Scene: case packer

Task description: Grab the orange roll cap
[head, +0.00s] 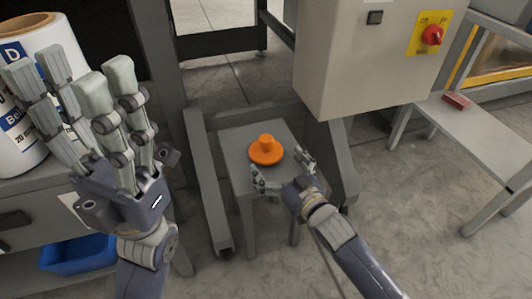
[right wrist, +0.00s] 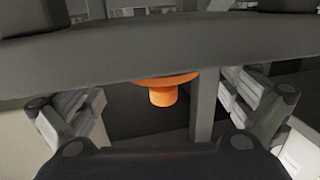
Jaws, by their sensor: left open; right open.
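The orange roll cap (head: 266,151) is a round disc with a short knob on top. It sits on a small grey stool (head: 237,152) in the middle of the head view. My right gripper (head: 282,172) is open just in front of the cap, with its fingers spread to either side and apart from it. In the right wrist view the cap (right wrist: 163,92) shows between the two fingers, partly hidden behind a dark grey bar. My left gripper (head: 98,100) is open and empty, raised at the left in front of a large white roll.
A large white labelled roll (head: 22,125) stands on a grey bench at the left, above a blue bin (head: 75,256). A grey side table (head: 490,130) holds a small red block (head: 456,101).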

